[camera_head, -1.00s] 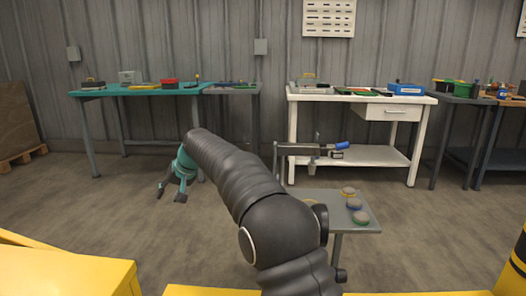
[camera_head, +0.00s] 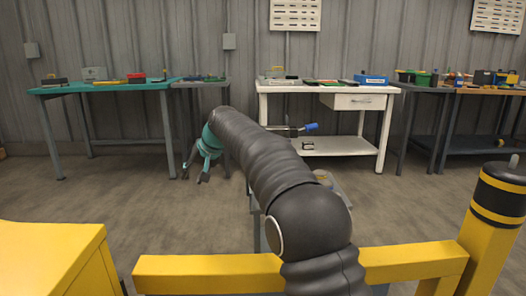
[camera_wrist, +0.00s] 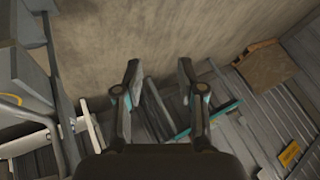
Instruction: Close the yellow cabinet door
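A yellow box-like body (camera_head: 48,262) fills the lower left corner of the head view. It looks like a cabinet, with its top and right side showing, but I cannot make out a door or whether one is open. My gripper (camera_head: 194,172) hangs at the end of my arm over the floor, well beyond the yellow body and to its right in the picture. In the wrist view my gripper (camera_wrist: 159,70) has its two fingers apart with nothing between them.
A yellow rail (camera_head: 210,270) with a black-striped post (camera_head: 497,200) crosses close in front. A grey stand (camera_head: 336,186) is mostly hidden behind my arm. A teal table (camera_head: 110,86), a white table (camera_head: 340,146) and a dark bench (camera_head: 465,143) line the wall. Open floor lies between.

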